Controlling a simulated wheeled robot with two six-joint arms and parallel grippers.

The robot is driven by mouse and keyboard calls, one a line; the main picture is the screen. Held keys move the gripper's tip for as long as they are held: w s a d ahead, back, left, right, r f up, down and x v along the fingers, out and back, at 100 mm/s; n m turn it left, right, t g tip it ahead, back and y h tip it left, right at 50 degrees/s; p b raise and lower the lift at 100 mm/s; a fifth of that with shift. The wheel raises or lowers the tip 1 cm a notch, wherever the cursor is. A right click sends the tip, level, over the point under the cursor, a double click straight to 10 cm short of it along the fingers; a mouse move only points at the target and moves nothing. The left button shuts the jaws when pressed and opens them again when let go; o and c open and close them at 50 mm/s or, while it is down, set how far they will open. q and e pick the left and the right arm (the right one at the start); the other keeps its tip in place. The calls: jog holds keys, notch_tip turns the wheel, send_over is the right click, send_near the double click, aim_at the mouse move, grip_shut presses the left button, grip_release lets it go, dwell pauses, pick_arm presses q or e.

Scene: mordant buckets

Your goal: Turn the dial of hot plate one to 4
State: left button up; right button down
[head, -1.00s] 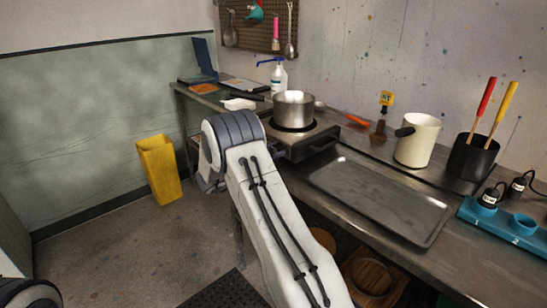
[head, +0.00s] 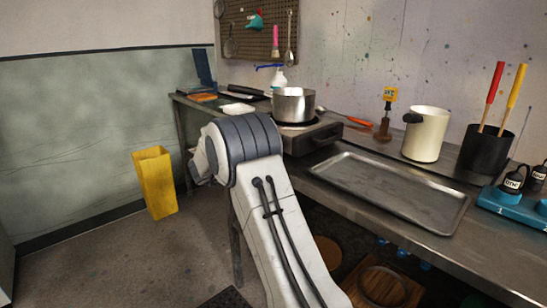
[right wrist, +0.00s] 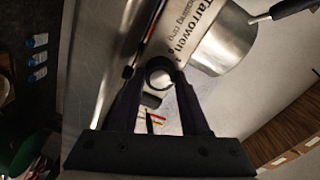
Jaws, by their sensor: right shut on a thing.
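The hot plate (head: 318,136) stands near the left end of the metal counter, with a steel pot (head: 293,104) on top. My right arm reaches up to its front left side and hides its dial in the head view. In the right wrist view my right gripper (right wrist: 158,70) is shut on the small round dial (right wrist: 158,77), beside the lettered front of the hot plate. The dial's setting cannot be read. The pot (right wrist: 224,42) also shows there at the upper right. My left gripper is out of view.
An empty metal tray (head: 390,190) lies right of the hot plate. Behind it stand a cream jug (head: 425,135) and a black pot (head: 485,150) with red and yellow handles. A yellow bin (head: 155,182) stands on the floor at left.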

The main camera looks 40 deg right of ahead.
jog(key=m+b, duration=0.3)
jog(key=b, duration=0.1)
jog(key=m+b, duration=0.4)
jog(key=b, duration=0.1)
jog(key=f+m+b, duration=0.1)
jog(key=m+b, duration=0.2)
jog(key=b, duration=0.1)
jog(key=shift+a+m+b, duration=0.1)
jog(key=shift+m+b, duration=0.2)
jog(key=shift+r+m+b, duration=0.2)
jog(key=shift+m+b, duration=0.9)
jog(key=shift+c, duration=2)
grip_release()
jog(key=shift+r, duration=0.1)
jog(key=a+p, duration=0.2)
jog(key=a, duration=0.8)
jog(key=shift+s+a, duration=0.2)
jog(key=shift+s, duration=0.2)
